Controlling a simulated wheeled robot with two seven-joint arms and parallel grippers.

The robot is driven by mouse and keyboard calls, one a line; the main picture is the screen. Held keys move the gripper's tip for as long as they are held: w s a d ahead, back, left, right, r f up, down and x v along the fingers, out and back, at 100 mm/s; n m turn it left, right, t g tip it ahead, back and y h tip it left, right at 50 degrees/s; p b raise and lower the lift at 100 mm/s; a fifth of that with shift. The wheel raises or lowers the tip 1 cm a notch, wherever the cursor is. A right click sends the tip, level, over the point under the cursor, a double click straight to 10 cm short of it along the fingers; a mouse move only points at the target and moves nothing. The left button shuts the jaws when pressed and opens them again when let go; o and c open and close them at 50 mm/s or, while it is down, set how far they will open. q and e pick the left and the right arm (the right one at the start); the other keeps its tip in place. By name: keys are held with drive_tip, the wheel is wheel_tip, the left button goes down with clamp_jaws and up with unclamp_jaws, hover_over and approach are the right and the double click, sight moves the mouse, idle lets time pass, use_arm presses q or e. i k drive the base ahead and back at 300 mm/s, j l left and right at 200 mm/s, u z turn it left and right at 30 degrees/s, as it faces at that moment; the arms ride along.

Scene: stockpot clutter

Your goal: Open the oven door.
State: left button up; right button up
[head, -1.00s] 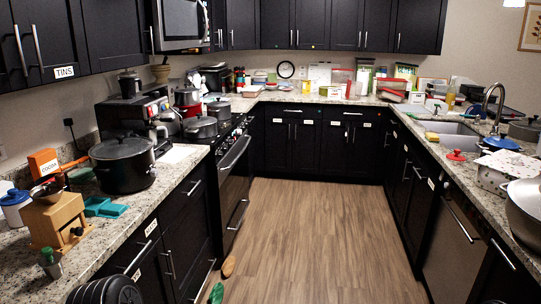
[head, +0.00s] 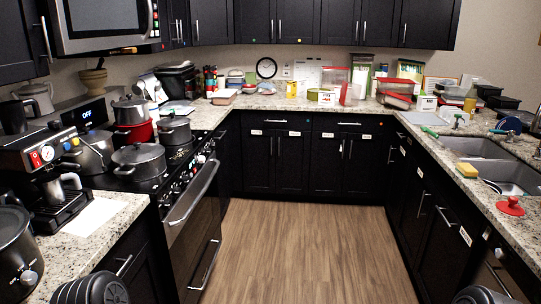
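The oven (head: 192,222) is built into the left counter run, under a black cooktop. Its door looks shut. A long silver bar handle (head: 194,192) runs along the top of the door, below a row of knobs (head: 190,172). A lower drawer handle (head: 206,265) sits beneath it. Neither of my grippers is in view. Dark ribbed parts, apparently of my own arms, show at the bottom left and bottom right edges, well apart from the oven.
The wood floor (head: 310,240) between the counters is clear. Several pots, including a grey lidded pot (head: 139,160), stand on the cooktop. A coffee machine (head: 45,175) stands on the left counter. A sink (head: 480,150) is in the right counter.

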sight(186, 232)
drive_tip(key=i, duration=3.4)
drive_tip(key=u, duration=0.45)
